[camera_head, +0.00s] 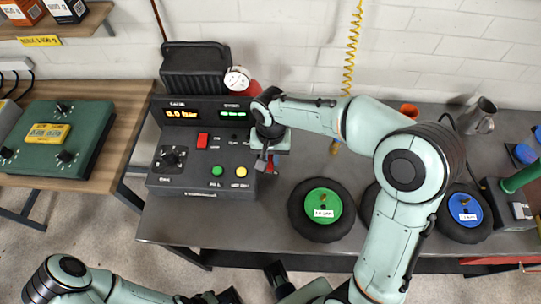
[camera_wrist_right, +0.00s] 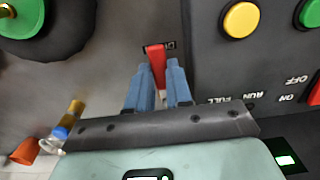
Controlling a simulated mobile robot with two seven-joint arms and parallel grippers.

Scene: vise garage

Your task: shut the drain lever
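The red drain lever (camera_wrist_right: 155,58) sticks out from the side of the dark console (camera_head: 205,150). In the wrist view it lies at the tips of my right gripper (camera_wrist_right: 157,82), between the two blue fingers. The fingers are apart, with the lever's near end in the gap; I cannot tell whether they touch it. In the head view my right gripper (camera_head: 264,160) is at the console's right side and a bit of red shows beside it. My left gripper (camera_head: 228,297) is at the bottom edge, partly cut off, and its fingers are unclear.
The console has a green button (camera_head: 217,170), a yellow button (camera_head: 241,171), a red switch (camera_head: 202,140) and a gauge (camera_head: 237,79). A green-hubbed wheel (camera_head: 323,204) and a blue-hubbed wheel (camera_head: 465,210) lie right on the grey bench (camera_head: 260,229). A green box (camera_head: 58,140) is at left.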

